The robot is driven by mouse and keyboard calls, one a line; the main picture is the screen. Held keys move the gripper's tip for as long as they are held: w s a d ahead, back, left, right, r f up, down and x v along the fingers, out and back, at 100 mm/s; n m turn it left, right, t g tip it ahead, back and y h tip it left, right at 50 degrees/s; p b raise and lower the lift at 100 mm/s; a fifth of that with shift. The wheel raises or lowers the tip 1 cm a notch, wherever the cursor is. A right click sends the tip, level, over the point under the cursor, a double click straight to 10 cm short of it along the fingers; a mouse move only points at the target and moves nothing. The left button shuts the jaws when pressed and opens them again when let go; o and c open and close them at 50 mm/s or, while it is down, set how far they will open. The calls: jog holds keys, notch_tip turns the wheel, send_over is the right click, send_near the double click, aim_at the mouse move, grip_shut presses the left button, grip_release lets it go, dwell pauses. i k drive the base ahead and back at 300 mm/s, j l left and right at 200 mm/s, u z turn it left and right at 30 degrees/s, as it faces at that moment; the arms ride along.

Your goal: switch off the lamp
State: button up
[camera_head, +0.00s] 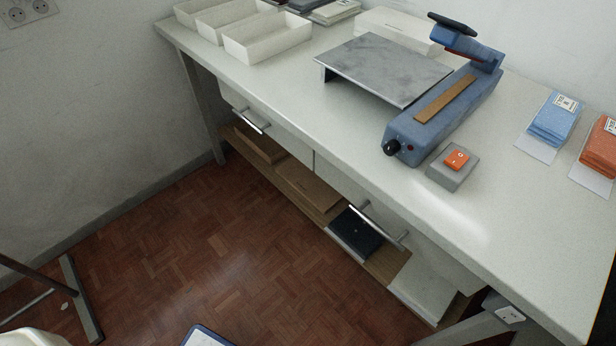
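No lamp can be made out for certain in the head view. A small grey box with an orange rocker switch (457,159) sits on the white worktop (300,110), near its front edge. The switch is beside the front end of a blue machine (440,120), which has a tan strip along its top, a black knob at its near end and a raised arm with a dark head (452,23). A bright patch of light lies on the worktop just in front of the switch box. My gripper is not in view.
A grey metal plate (385,67) is left of the machine; white trays (268,38) stand at the back left. Blue (553,120) and orange packets (603,147) lie at the right. Drawer handles (380,227) project from the front, above a low shelf. The parquet floor is mostly clear.

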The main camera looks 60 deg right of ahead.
aim_at(509, 314)
jog(key=k+j, duration=1.2)
jog(key=k, duration=0.4)
jog(key=k+j, duration=0.15)
jog(key=k, duration=0.45)
